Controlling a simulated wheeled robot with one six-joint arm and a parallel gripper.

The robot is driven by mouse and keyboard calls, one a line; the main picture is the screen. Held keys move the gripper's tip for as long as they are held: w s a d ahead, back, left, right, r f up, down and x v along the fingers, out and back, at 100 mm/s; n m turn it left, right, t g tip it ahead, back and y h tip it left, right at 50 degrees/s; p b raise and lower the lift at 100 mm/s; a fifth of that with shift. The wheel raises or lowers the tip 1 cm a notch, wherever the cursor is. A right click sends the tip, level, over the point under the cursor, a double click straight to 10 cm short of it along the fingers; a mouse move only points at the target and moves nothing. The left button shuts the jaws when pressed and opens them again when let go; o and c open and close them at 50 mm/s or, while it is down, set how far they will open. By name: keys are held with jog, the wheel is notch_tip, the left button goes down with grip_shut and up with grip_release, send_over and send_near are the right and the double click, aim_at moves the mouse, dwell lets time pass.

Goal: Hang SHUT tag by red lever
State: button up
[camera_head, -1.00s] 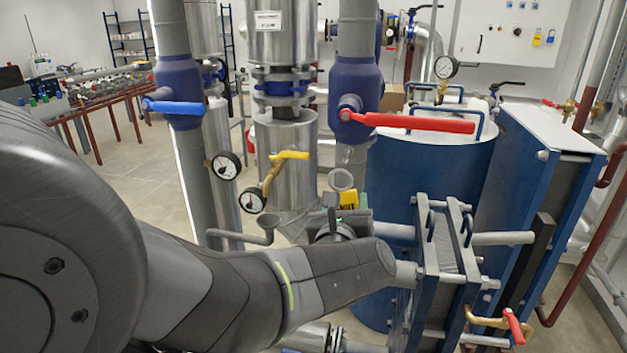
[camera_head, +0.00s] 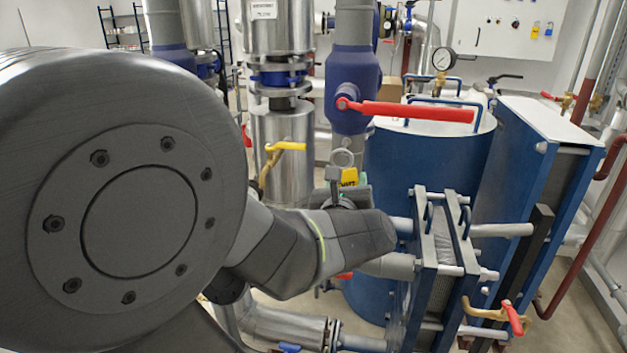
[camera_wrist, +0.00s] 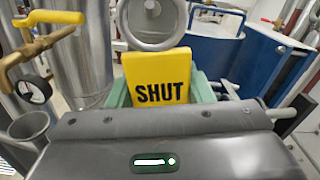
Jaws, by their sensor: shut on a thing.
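The yellow SHUT tag (camera_wrist: 160,78) stands upright between the pale green fingers of my gripper (camera_wrist: 161,94), its black lettering facing the wrist camera. My gripper is shut on it. In the head view the tag (camera_head: 349,177) shows small, with a grey ring (camera_head: 343,157) just above it. The ring (camera_wrist: 152,22) is large at the top of the wrist view. The red lever (camera_head: 418,111) points right from a blue valve (camera_head: 352,88) on a vertical grey pipe. The tag and ring are below the lever's pivot end in the picture; their distance in depth is unclear.
A yellow-handled brass valve (camera_head: 284,146) stands left of the tag. A blue tank (camera_head: 410,175) is behind and right, and the plate exchanger (camera_head: 433,265) is at lower right. My arm hides much of the left side.

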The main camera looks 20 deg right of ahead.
jog(key=shift+w+d+f+b, duration=0.25)
jog(key=shift+w+d+b, duration=0.2)
jog(key=shift+w, duration=0.3)
jog(key=shift+w+d+f+b, duration=0.25)
jog(key=shift+w+d+b, duration=0.2)
jog(key=shift+w, duration=0.3)
jog(key=shift+w+d+f+b, duration=0.3)
jog(key=shift+w+d, duration=0.2)
jog(key=shift+w, duration=0.25)
jog(key=o, duration=1.1)
jog(key=shift+c, duration=0.2)
jog(key=v, duration=1.3)
jog(key=shift+s, duration=0.35)
jog(key=shift+w+a+b, duration=0.1)
jog(key=shift+b, duration=0.2)
jog(key=x, duration=0.8)
